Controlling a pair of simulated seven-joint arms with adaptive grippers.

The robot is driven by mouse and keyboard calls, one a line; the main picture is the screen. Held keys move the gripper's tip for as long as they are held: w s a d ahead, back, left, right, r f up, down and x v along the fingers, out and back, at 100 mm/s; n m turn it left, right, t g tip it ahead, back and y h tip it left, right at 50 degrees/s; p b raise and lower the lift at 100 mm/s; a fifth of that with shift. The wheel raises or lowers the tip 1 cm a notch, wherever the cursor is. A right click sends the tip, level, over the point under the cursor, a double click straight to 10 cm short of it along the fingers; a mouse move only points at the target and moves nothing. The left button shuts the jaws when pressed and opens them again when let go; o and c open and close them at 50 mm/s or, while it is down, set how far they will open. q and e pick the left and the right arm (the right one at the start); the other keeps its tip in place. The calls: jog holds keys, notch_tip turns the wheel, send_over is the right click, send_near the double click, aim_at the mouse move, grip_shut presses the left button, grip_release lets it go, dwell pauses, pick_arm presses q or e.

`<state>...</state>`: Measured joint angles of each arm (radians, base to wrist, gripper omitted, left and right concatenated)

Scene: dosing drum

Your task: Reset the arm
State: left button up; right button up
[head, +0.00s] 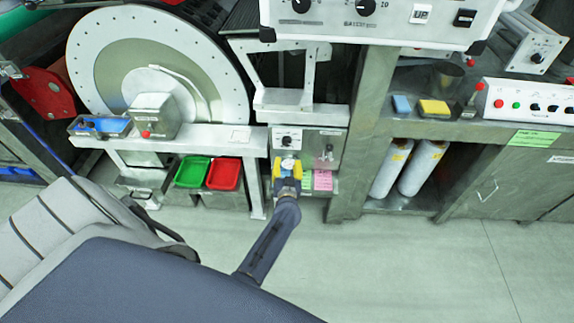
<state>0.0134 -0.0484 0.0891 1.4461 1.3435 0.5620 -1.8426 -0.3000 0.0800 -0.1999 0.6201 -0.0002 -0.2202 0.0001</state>
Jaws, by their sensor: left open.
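My left arm comes in from the lower left and reaches away from me toward the machine bench. Its gripper (287,166), with yellow finger parts, is in front of a small control box (288,140) with a dark knob, near the middle of the view. The fingers are open. A small pale part shows between or behind them, and I cannot tell whether they touch it. The gripper hides the lower part of the box front. My right gripper is not in view.
A large round dosing drum (97,60) stands at the left. Green (192,172) and red (224,174) bins sit under its bench. A pink label (322,180) is just right of the gripper. White cylinders (424,166) stand under the right bench. The floor (400,265) in front is clear.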

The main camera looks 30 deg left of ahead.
pick_arm(q)
jog(key=s+d+f+m+h, duration=0.1)
jog(key=s+d+f+h, duration=0.1)
jog(key=d+f+h, duration=0.75)
jog(key=s+d+f+m+g, duration=0.1)
jog(key=s+d+f+g, duration=0.15)
jog(key=s+f, duration=0.55)
jog(key=s+d+f+m+g, duration=0.1)
jog(key=s+d+f, duration=0.25)
jog(key=f, duration=0.85)
jog(key=s+f+m+g, duration=0.1)
jog(key=s+f+g, duration=0.2)
jog(key=s+f, duration=0.5)
jog(key=s+f+m+g, duration=0.1)
jog(key=s+f+g, duration=0.15)
jog(key=s, duration=0.85)
jog(key=s+a+f+m+g, duration=0.1)
jog(key=s+a+f+g, duration=0.1)
jog(key=s, duration=1)
jog(key=s+a+f+m+g, duration=0.1)
jog(key=s+f, duration=0.3)
jog(key=s, duration=0.8)
jog(key=shift+a+m+g, duration=0.4)
jog(key=shift+a, duration=0.25)
